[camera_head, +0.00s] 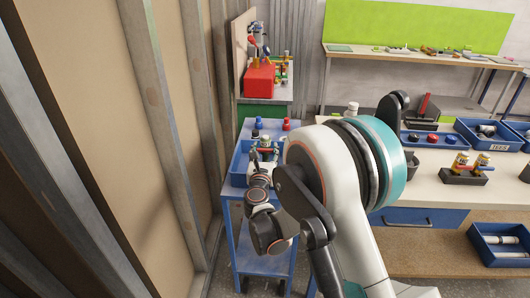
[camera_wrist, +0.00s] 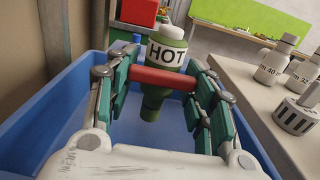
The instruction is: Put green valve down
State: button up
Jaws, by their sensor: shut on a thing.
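The green valve (camera_wrist: 158,100) shows in the wrist view, with a white label reading HOT and a red bar (camera_wrist: 165,79) across it. My gripper (camera_wrist: 168,85) has its teal-padded fingers on either side of the valve, shut on it at the red bar. The valve hangs over the blue bin (camera_wrist: 36,113), with the bin floor beneath it. Whether its lower end touches the floor I cannot tell. In the head view my gripper (camera_head: 264,151) is at the blue bin (camera_head: 237,164) on the blue cart; the valve is too small to make out there.
Blue and red caps (camera_head: 258,123) stand on the cart behind the bin. A red box (camera_head: 259,79) is farther back. The workbench (camera_head: 435,165) at right holds bottles, trays and a valve stand (camera_head: 466,172). A wooden wall with metal posts (camera_head: 150,100) is close on the left.

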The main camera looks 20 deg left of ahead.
jog(key=shift+s+f, duration=0.1)
jog(key=shift+f, duration=0.3)
jog(key=o, duration=1.2)
jog(key=shift+d, duration=0.1)
jog(key=shift+r, duration=0.45)
jog(key=p+v, duration=0.2)
jog(key=v, duration=0.9)
jog(key=shift+s, duration=0.4)
jog(key=shift+r, duration=0.1)
notch_tip(320, 180, up, 12)
jog(key=p, duration=0.6)
jog(key=shift+p, duration=0.35)
